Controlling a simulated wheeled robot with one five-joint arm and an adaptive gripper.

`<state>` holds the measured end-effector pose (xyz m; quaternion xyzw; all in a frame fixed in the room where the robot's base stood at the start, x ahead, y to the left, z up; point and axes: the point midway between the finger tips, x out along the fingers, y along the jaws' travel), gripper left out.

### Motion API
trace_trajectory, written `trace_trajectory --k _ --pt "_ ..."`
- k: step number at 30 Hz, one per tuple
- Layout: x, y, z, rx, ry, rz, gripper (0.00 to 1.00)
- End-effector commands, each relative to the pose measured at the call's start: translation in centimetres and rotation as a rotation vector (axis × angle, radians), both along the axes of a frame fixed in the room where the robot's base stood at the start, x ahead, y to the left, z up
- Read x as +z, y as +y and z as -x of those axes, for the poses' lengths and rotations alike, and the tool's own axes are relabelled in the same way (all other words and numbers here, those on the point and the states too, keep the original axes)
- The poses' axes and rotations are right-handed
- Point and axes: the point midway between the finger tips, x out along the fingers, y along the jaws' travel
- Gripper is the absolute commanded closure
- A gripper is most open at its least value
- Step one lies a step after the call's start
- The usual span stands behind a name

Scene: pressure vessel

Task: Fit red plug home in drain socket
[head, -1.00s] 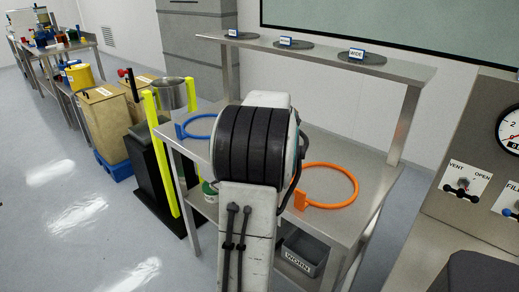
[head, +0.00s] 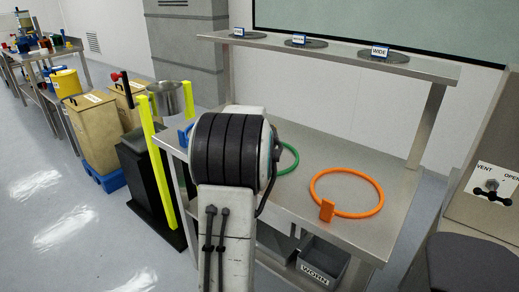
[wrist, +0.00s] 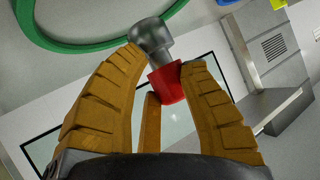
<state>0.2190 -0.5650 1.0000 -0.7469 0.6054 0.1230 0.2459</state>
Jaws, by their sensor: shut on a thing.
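In the wrist view my gripper (wrist: 164,62) has its ribbed brown fingers closed around the red plug (wrist: 169,86). The plug has a red tapered body and a rounded grey metal end (wrist: 151,36), and it sits tilted between the fingertips. In the head view my own arm blocks the gripper and the plug. I cannot make out the drain socket in either view.
An orange ring (head: 375,212) lies on the steel bench (head: 400,190); a green ring (head: 290,158) is partly behind my arm. Labelled discs stand on the shelf above. A WORN bin (head: 318,264) sits below. The VENT panel (head: 492,186) is at right.

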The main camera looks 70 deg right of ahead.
Motion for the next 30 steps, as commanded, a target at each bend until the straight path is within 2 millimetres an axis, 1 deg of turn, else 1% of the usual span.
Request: trace_trajectory --k 10,19,24,25,30 --pt "-3.7 0.0 0.7 -0.013 -0.002 0.000 0.98" --pt "-3.7 -0.1 0.8 -0.014 -0.002 0.003 0.98" --pt "-4.1 -0.1 0.8 -0.014 -0.002 0.003 0.98" --pt "-4.1 0.0 0.8 -0.014 -0.001 -0.001 0.59" --pt "-4.1 0.0 0.8 -0.014 -0.001 -0.001 0.44"
